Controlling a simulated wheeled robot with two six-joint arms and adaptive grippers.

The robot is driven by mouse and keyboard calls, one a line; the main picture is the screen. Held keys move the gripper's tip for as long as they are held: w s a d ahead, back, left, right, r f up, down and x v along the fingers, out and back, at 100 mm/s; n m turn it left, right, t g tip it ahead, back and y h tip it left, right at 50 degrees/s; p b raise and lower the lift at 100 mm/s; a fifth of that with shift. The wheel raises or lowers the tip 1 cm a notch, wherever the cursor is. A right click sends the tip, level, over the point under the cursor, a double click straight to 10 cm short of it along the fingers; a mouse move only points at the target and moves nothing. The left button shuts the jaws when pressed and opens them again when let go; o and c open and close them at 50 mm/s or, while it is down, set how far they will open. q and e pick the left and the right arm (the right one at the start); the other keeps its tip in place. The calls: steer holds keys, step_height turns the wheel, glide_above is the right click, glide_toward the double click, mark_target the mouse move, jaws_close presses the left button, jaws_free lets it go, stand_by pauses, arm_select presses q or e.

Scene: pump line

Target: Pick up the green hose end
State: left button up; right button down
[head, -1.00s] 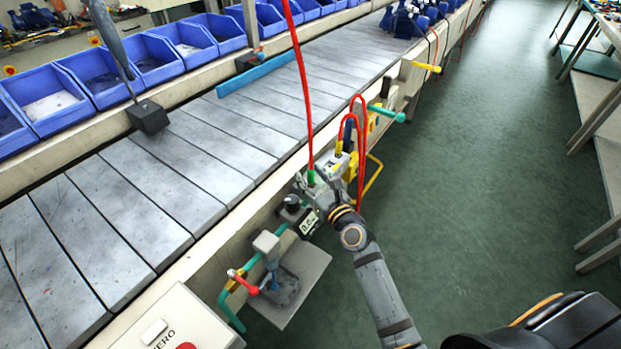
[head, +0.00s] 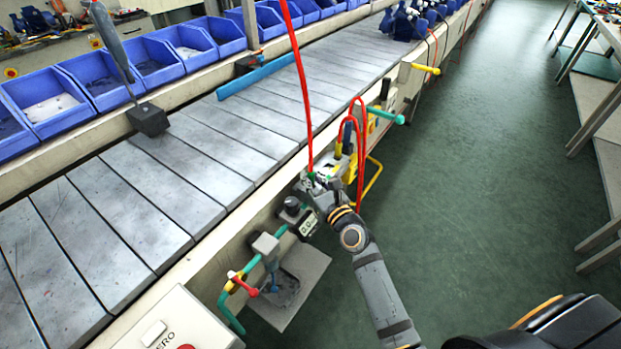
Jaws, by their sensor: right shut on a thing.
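A red hose (head: 303,92) hangs down from the top of the picture over the edge of the conveyor. Its green end (head: 311,176) is at my right gripper (head: 312,182), beside the front rail of the line. My right gripper is shut on the green hose end, and its fingers partly hide it. My right arm reaches up to it from the lower part of the head view. My left gripper is not in view.
A dial gauge with a display (head: 308,223) and green pipework with a red-handled valve (head: 243,283) sit just left of my right gripper. A looped red hose (head: 361,125) and yellow fittings stand close on the right. Green floor (head: 460,200) is clear further right.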

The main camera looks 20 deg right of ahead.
step_height(320, 180, up, 3)
steer(key=shift+f+p, duration=0.1)
steer(key=shift+p, duration=0.95)
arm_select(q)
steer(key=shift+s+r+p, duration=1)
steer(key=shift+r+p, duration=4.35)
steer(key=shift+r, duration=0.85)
arm_select(e)
steer(key=shift+s+d+r, duration=1.15)
steer(key=shift+s+r, duration=5.45)
steer(key=shift+s, duration=0.3)
steer(key=w+f+b, duration=0.4)
steer(key=w, duration=0.2)
steer(key=w+d+f+b, duration=0.1)
steer(key=w+f+b, duration=0.3)
steer(key=w+f, duration=0.1)
steer(key=w+f+b, duration=0.5)
steer(key=w, duration=0.1)
steer(key=shift+w+d+f, duration=0.15)
steer(key=shift+w+d, duration=0.1)
steer(key=shift+w, duration=0.05)
steer(key=shift+f, duration=0.2)
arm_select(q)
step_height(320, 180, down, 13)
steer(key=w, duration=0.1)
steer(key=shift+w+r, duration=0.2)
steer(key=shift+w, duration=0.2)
